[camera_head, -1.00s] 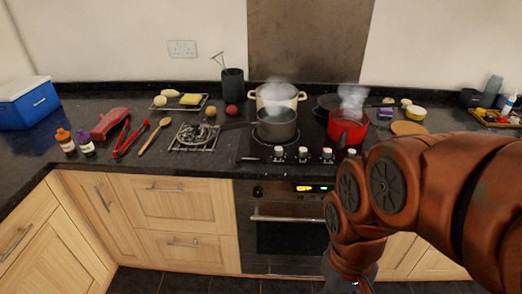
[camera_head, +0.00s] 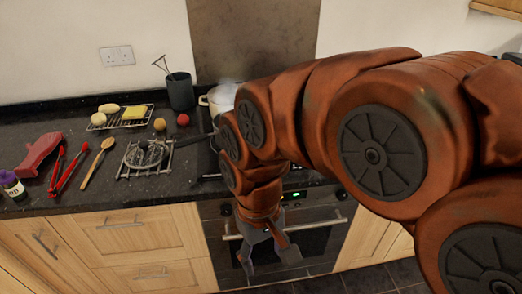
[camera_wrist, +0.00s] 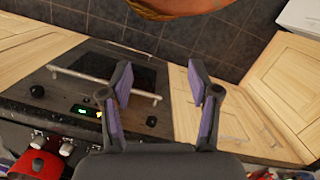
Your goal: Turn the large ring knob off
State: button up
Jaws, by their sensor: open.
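Several silver hob knobs (camera_wrist: 66,149) stand in a row along the front of the black hob, at the lower left of the wrist view. I cannot tell which of them is the large ring knob. In the head view my arm hides the knobs. My gripper (camera_wrist: 159,76) is open and empty, with its two purple-padded fingers apart. It also shows in the head view (camera_head: 267,260), pointing down in front of the oven and apart from the knobs.
The oven (camera_wrist: 120,70) has a long handle, a lit green display and black dials. A red pot (camera_wrist: 38,166) stands on the hob. A cream pot (camera_head: 221,97) is partly behind my arm. Utensils and a wire rack (camera_head: 122,117) lie on the counter left.

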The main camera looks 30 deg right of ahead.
jog(key=w+d+r+m, duration=0.15)
jog(key=w+d, duration=0.25)
jog(key=w, duration=0.7)
jog(key=w+d+r+m, duration=0.1)
jog(key=w+d+m, duration=0.15)
jog(key=w, duration=0.85)
jog(key=w+d+f+m, duration=0.1)
jog(key=w+d, duration=0.3)
jog(key=d, duration=0.1)
jog(key=w+d+f+m+b, duration=0.1)
jog(key=w+d+f+m, duration=0.1)
jog(key=w+d, duration=0.2)
jog(key=w+d+f+m+t, duration=0.1)
jog(key=w+d, duration=0.3)
jog(key=d, duration=0.3)
jog(key=shift+d+f+m, duration=0.2)
jog(key=shift+d+m, duration=0.1)
jog(key=shift+m, duration=0.1)
jog(key=shift+d+f, duration=0.3)
jog(key=shift+f, duration=0.05)
jog(key=shift+s+f+p, duration=0.15)
jog(key=shift+f+p, duration=0.85)
jog(key=shift+f, duration=2.65)
